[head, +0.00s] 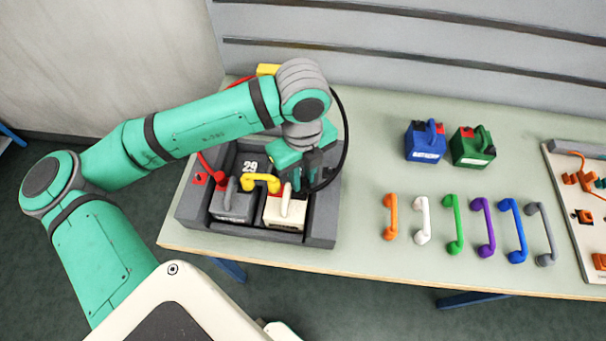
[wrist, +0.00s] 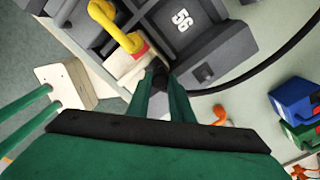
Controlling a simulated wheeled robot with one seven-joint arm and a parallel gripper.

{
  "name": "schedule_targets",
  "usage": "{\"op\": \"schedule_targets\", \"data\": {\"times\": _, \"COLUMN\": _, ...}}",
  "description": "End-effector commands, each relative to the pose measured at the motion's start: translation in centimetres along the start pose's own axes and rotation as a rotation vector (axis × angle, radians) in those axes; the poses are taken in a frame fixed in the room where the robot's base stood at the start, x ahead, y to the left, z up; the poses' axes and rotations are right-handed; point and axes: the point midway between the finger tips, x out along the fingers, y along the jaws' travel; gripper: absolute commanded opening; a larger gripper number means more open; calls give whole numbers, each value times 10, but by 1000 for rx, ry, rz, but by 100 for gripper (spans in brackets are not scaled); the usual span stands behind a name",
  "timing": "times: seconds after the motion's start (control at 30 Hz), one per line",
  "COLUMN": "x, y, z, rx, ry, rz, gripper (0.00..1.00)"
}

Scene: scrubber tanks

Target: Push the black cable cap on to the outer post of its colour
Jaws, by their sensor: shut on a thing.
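My gripper (head: 302,185) points down over the right end of the white battery (head: 284,212). It is shut on the black cable cap (wrist: 157,73), which shows dark between the fingertips in the wrist view. The black cable (head: 345,135) arcs from behind the arm down the right side to the gripper. The cap is at the white battery (wrist: 128,66), close to its top edge. The black post is hidden by the cap and fingers, and I cannot tell whether they touch. A yellow link (head: 262,182) bridges the grey battery (head: 232,208) and the white one.
The batteries sit in a dark grey tray (head: 322,225) with raised walls. A red cable (head: 206,163) is at its left. Several coloured links, such as the orange one (head: 391,216), and blue (head: 424,146) and green (head: 472,150) batteries stand right. Table between is clear.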

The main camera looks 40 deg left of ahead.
Motion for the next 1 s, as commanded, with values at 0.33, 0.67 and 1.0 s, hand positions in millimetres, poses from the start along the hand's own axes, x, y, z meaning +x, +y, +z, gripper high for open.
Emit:
{"op": "schedule_targets", "data": {"times": 0.33, "x": 0, "y": 3, "z": 2, "rx": -1, "ry": 0, "rz": 0, "gripper": 0}}
{"op": "schedule_targets", "data": {"times": 0.67, "x": 5, "y": 2, "z": 1, "rx": 0, "ry": 1, "rz": 0, "gripper": 0}}
{"op": "schedule_targets", "data": {"times": 1.0, "x": 14, "y": 2, "z": 1, "rx": -1, "ry": 0, "rz": 1, "gripper": 0}}
